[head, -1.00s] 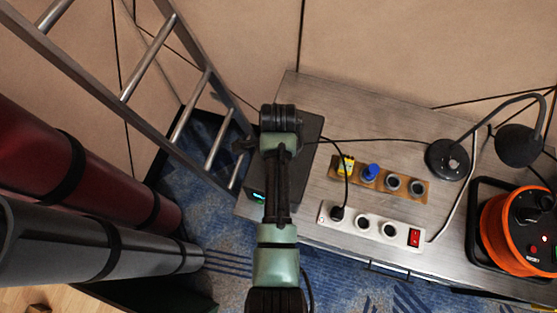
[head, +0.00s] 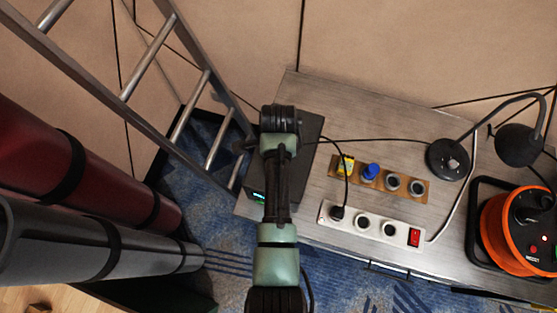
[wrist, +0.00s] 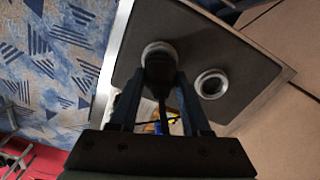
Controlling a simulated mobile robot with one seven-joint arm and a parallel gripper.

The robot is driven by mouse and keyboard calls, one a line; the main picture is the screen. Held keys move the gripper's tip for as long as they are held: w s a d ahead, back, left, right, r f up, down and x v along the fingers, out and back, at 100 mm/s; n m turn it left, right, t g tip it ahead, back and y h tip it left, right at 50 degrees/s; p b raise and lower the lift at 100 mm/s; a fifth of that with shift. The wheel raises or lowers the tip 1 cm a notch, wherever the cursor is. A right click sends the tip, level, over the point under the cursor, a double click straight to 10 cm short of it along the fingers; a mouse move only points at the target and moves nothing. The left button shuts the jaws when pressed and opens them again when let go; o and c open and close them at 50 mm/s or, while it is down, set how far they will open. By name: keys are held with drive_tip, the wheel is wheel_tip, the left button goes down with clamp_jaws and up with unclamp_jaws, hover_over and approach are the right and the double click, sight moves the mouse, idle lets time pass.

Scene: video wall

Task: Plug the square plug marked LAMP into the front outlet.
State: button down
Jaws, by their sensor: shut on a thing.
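My gripper (wrist: 160,84) is shut on a dark plug (wrist: 160,70) in the wrist view; its shape and marking cannot be read. The plug is over one round outlet (wrist: 156,47) on the dark box, the one nearer the carpet side. I cannot tell whether it is seated or just above. A second outlet (wrist: 212,84), with a pale rim, is uncovered beside it. In the head view the dark box (head: 309,150) stands at the table's left end, and my arm hides the gripper and plug. A black cord runs from there towards the lamp base (head: 447,159).
A ladder (head: 165,120) stands left of the table; an orange cable reel (head: 515,230) is at right.

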drive_tip(key=shift+f+b, duration=0.6)
drive_tip(key=shift+f, duration=0.25)
unclamp_jaws()
idle(0.5)
drive_tip(key=shift+r, duration=0.1)
drive_tip(key=shift+r+p, duration=3)
drive_tip(key=shift+p, duration=0.25)
